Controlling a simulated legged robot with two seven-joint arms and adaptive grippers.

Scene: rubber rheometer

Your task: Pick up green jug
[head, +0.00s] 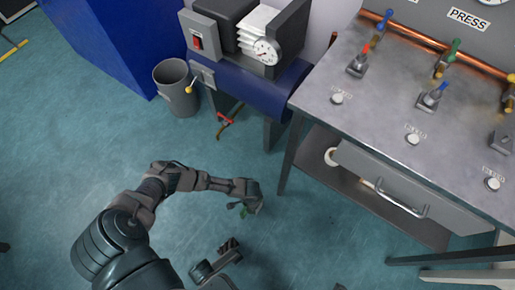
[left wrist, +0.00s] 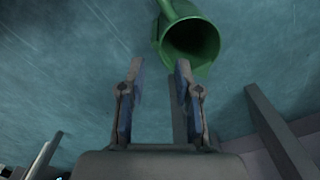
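The green jug (left wrist: 190,38) is at the top of the left wrist view, with its dark round mouth facing the camera. It lies ahead of my left gripper (left wrist: 160,72), slightly right of centre. The fingers are apart with nothing between them, and the jug is beyond their tips. In the head view my left gripper (head: 250,195) hangs low over the floor. A small green patch of the jug (head: 243,211) shows below it, the rest being hidden by the gripper.
A metal workbench (head: 385,100) with coloured valves and a drawer (head: 380,180) stands at the right; its leg is near my left gripper. A grey bin (head: 176,88) and a blue cabinet (head: 120,40) are at the back. The teal floor (head: 90,150) at the left is clear.

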